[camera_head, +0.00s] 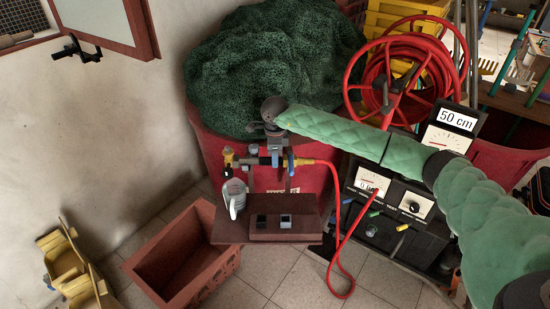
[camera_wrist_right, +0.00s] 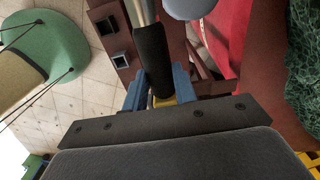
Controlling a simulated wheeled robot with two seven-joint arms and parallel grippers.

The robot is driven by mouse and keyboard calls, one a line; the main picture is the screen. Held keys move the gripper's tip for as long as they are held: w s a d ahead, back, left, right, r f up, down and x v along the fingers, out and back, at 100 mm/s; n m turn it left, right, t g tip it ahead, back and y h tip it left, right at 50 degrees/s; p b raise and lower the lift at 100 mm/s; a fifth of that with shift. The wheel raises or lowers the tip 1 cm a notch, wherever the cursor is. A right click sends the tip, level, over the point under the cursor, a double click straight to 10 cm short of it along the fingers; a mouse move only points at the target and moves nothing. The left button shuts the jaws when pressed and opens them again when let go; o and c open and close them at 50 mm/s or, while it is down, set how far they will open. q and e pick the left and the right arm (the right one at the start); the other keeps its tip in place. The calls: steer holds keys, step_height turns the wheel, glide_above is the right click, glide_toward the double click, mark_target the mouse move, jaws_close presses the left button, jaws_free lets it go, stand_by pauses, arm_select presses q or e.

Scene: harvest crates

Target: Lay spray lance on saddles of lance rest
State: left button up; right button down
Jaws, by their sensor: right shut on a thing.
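The spray lance (camera_head: 252,161) lies across in front of the red bin, with brass fittings at its left end and a red hose at its right. My right gripper (camera_head: 281,159), at the end of the green-sleeved arm, is shut on it. In the wrist view its blue fingers (camera_wrist_right: 160,90) flank the lance's black grip (camera_wrist_right: 153,60), with a metal tube beyond. The lance rest (camera_head: 286,237) is a brown block with two small dark saddles (camera_head: 285,221) on a brown shelf. The lance is above and behind the saddles, apart from them. My left gripper is not in view.
A grey jug (camera_head: 234,196) stands at the shelf's left. An empty brown crate (camera_head: 212,265) is on the tiles at lower left. Green netting (camera_head: 270,65) covers the red bin (camera_head: 213,150). A red hose reel (camera_head: 405,75) and gauge box (camera_head: 388,225) stand right.

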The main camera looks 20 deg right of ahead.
steer(key=shift+f+b, duration=0.15)
steer(key=shift+b, duration=0.15)
stand_by(0.5)
steer(key=c, duration=1)
jaws_free()
steer(key=shift+c, duration=0.2)
steer(key=shift+f, duration=0.1)
